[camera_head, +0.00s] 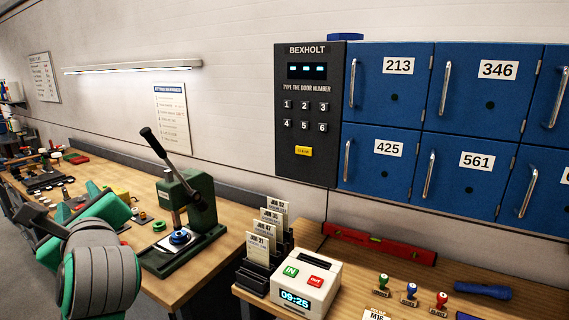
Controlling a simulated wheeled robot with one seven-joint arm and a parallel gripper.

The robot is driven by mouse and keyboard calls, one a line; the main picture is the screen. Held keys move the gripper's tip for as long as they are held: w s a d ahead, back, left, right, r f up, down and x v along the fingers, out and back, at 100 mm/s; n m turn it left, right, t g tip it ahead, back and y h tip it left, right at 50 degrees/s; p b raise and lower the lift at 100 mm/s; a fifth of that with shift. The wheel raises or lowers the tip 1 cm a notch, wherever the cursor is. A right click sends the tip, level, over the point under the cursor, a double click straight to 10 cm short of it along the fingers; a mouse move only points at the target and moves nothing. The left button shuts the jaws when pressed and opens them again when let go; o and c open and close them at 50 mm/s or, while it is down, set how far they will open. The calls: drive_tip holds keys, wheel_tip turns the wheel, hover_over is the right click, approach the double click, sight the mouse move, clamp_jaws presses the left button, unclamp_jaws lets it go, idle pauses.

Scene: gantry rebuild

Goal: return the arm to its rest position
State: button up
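My arm (101,272) shows at the lower left as grey, ribbed, rounded links with green parts. It stands in front of the left workbench and hides part of its front edge. A dark grey piece (42,222) sticks out to the left from the green parts. I cannot make out two fingertips there, so whether my gripper is open or shut does not show. I see nothing held.
A green lever press (190,210) stands on the left workbench (150,290), close right of my arm. A time clock (303,280), job cards (268,235) and stamps (410,292) are on the right bench. Blue lockers (388,100) and a black keypad (305,150) are on the wall.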

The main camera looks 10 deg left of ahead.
drive_tip(key=w+d+f+n+t+h, duration=0.1)
drive_tip(key=w+d+f+n, duration=0.2)
drive_tip(key=f, duration=0.4)
drive_tip(key=w+d+f+t+h, duration=0.1)
drive_tip(key=w+d+f+h, duration=0.15)
drive_tip(key=d+f, duration=0.3)
drive_tip(key=w+d+f+n+t+h, duration=0.1)
drive_tip(key=w+d+f+n, duration=0.15)
drive_tip(key=f, duration=0.55)
drive_tip(key=s+d+f+n+t+h, duration=0.1)
drive_tip(key=d+f+n+h, duration=0.15)
drive_tip(key=d+f, duration=0.6)
drive_tip(key=s+d+f+n+h, duration=0.1)
drive_tip(key=s+d+f+n, duration=0.15)
drive_tip(key=d+f, duration=0.55)
drive_tip(key=s+d+f+n+h, duration=0.3)
drive_tip(key=s+d+f+n, duration=0.3)
drive_tip(key=s+d+f, duration=0.8)
drive_tip(key=s+d+n+h, duration=0.2)
drive_tip(key=s+n, duration=0.2)
drive_tip(key=s, duration=1.7)
drive_tip(key=shift+d+r+h, duration=0.3)
drive_tip(key=shift+w, duration=0.1)
